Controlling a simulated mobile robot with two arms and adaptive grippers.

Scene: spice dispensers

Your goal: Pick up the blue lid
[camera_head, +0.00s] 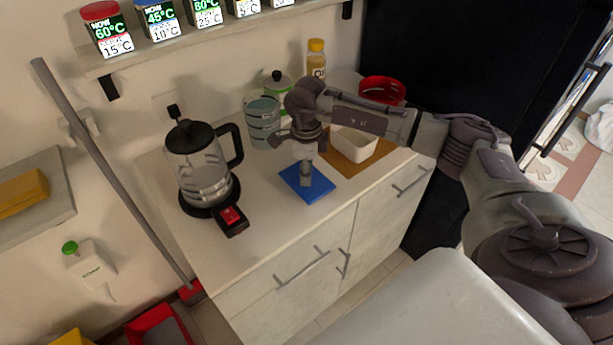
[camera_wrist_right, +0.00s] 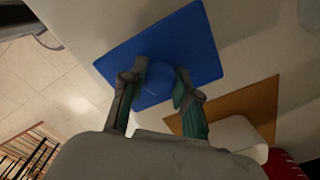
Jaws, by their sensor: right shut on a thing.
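A flat blue square (camera_head: 322,186) lies on the counter below my right gripper (camera_head: 306,174). In the right wrist view the blue square (camera_wrist_right: 200,50) has a small round blue piece, the blue lid (camera_wrist_right: 162,72), over it. I cannot tell whether the two are joined or whether there is a gap between them. My right gripper (camera_wrist_right: 157,88) points down with one finger on each side of the round blue piece and is shut on it. In the head view the gripper hides this piece. My left gripper is not in view.
A glass kettle (camera_head: 200,165) stands left on the counter (camera_head: 255,235). A glass container (camera_head: 262,122) and a yellow-capped bottle (camera_head: 316,62) stand behind. A red bowl (camera_head: 382,91) is behind.

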